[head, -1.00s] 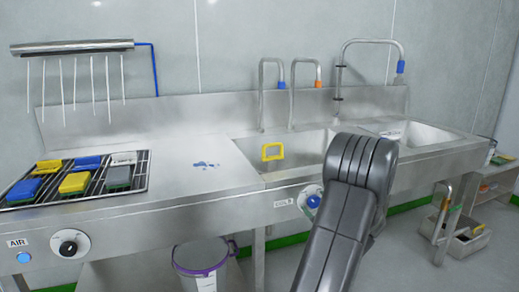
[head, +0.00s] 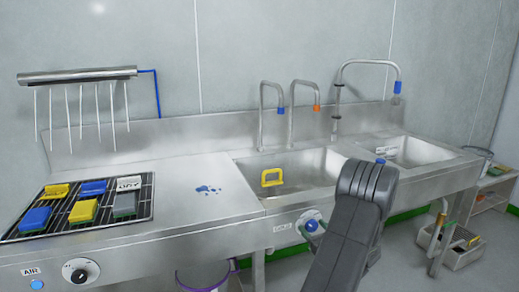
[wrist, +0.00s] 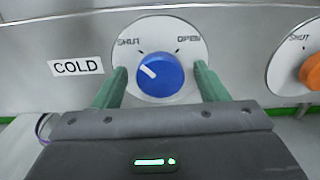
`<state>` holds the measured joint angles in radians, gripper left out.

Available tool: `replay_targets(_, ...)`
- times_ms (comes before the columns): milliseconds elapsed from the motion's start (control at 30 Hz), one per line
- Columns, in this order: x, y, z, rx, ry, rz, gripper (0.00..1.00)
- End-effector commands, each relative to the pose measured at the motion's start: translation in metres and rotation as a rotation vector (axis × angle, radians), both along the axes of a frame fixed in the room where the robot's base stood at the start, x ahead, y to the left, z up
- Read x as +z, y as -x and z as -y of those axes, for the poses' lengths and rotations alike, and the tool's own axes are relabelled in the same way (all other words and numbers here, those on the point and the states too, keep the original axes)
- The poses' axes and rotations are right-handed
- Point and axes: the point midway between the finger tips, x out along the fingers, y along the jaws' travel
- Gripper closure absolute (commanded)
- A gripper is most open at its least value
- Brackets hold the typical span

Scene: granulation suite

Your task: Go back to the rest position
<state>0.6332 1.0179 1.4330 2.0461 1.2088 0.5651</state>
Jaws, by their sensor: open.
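My gripper (wrist: 160,88) is open in the wrist view, with one green finger on each side of the blue COLD knob (wrist: 160,75). Gaps show between the fingers and the knob. The knob's white mark points up and left, towards SHUT. In the head view the blue knob (head: 311,225) is on the front panel below the sink, left of my dark grey arm. Part of a green finger shows beside it; the rest of my gripper is mostly hidden there.
An orange knob (wrist: 311,72) is to the right of the blue one. A rack (head: 70,222) of coloured blocks is at left. A purple-rimmed bucket (head: 205,283) stands below.

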Motion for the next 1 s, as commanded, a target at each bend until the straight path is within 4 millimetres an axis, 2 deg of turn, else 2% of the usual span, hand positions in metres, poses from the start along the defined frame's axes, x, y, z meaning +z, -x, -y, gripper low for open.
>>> replay_targets(33,0.0050,-0.0001,0.0003,-0.001,-0.024,-0.010,0.33)
replay_targets(533,0.0035,-0.0001,0.0007,-0.001,-0.258,-0.095,0.33)
replay_targets(1000,0.0000,-0.0004,0.0008,0.000,-0.325,-0.117,0.33)
